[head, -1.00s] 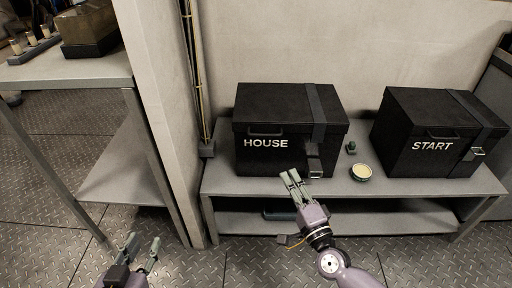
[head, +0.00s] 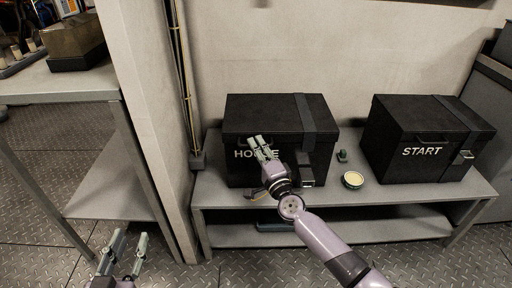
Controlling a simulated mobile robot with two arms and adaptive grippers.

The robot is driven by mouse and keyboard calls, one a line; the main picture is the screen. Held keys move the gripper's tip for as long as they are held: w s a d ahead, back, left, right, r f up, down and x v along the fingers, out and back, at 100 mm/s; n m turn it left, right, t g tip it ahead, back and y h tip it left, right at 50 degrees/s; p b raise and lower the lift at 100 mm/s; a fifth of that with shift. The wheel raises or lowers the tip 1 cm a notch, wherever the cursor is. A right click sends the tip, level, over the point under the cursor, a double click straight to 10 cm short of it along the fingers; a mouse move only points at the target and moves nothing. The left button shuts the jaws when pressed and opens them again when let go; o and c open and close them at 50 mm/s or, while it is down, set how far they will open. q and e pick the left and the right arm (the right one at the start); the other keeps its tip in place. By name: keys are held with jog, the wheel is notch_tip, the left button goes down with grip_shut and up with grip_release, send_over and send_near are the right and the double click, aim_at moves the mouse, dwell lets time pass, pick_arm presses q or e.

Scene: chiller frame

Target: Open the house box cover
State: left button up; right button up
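The black HOUSE box (head: 240,172) stands on the grey bench at the centre, its lid (head: 265,110) closed. A dark strap (head: 305,112) runs over the lid to a metal latch (head: 306,176) at the front right. My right gripper (head: 258,141) is in front of the box face, over the HOUSE lettering, and hides part of it and the front handle. Its fingers look slightly apart with nothing between them; whether they touch the box I cannot tell. My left gripper (head: 129,238) is low at the bottom left, open and empty, far from the box.
A black START box (head: 420,160) stands to the right on the same bench (head: 350,202). A round tin (head: 353,180) and a small green object (head: 342,156) lie between the boxes. A wall pillar (head: 150,110) and another table (head: 60,85) are at left.

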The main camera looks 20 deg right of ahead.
jog(key=shift+w, duration=0.45)
jog(key=shift+r, duration=0.1)
jog(key=shift+c, duration=0.2)
grip_shut()
